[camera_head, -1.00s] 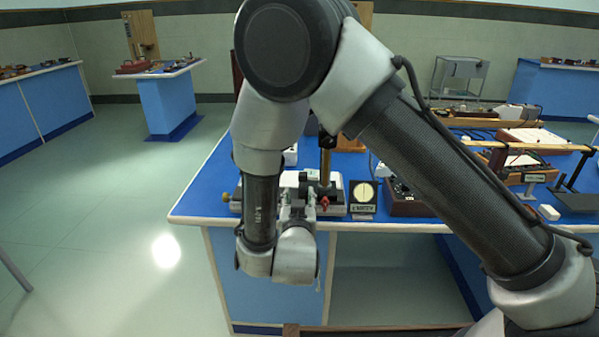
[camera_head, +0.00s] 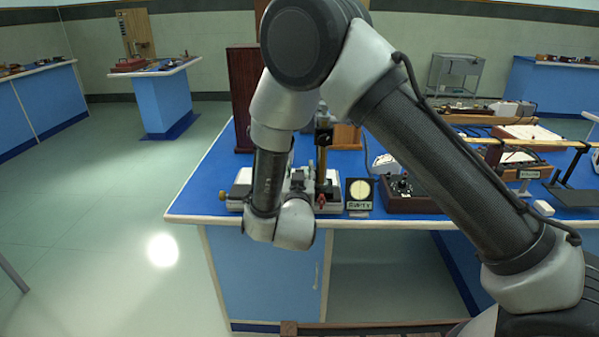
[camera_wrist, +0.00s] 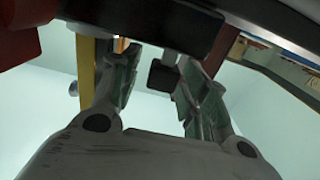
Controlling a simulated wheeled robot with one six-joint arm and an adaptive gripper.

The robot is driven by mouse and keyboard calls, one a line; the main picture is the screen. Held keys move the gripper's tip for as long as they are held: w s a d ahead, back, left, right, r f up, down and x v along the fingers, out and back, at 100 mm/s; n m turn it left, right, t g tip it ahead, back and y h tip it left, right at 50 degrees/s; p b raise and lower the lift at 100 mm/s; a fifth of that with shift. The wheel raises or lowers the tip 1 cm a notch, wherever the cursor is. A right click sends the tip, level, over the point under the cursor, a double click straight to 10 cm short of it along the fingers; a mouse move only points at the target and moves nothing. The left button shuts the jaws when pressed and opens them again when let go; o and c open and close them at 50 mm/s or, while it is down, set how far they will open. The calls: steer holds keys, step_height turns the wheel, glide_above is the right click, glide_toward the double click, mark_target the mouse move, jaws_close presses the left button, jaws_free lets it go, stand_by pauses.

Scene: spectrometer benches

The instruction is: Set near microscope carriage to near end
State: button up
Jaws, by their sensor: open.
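The near microscope with its brass column (camera_head: 322,165) stands on a pale instrument base (camera_head: 329,200) at the front edge of the blue bench. My forearm and wrist hide the middle of this base, so the carriage's position along it cannot be read. My gripper (camera_head: 299,181) is at the instrument, left of the column, mostly hidden behind my wrist in the head view. In the wrist view my gripper (camera_wrist: 155,82) has its two fingers apart. A small black block on a metal stem (camera_wrist: 163,75) shows between the fingers, nearer the right one; contact cannot be told.
A dark bar (camera_wrist: 150,25) crosses close above the fingers, with a red part (camera_wrist: 25,30) at left. A round-dial box (camera_head: 359,194) and a dark control box (camera_head: 408,193) stand right of the instrument. A tall brown panel (camera_head: 244,100) rises behind. The bench's left front corner is clear.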

jaws_close()
steer(key=a, duration=1.9)
steer(key=shift+w+a, duration=0.2)
steer(key=shift+w, duration=0.05)
jaws_free()
steer(key=shift+a, duration=0.2)
steer(key=shift+d, duration=0.1)
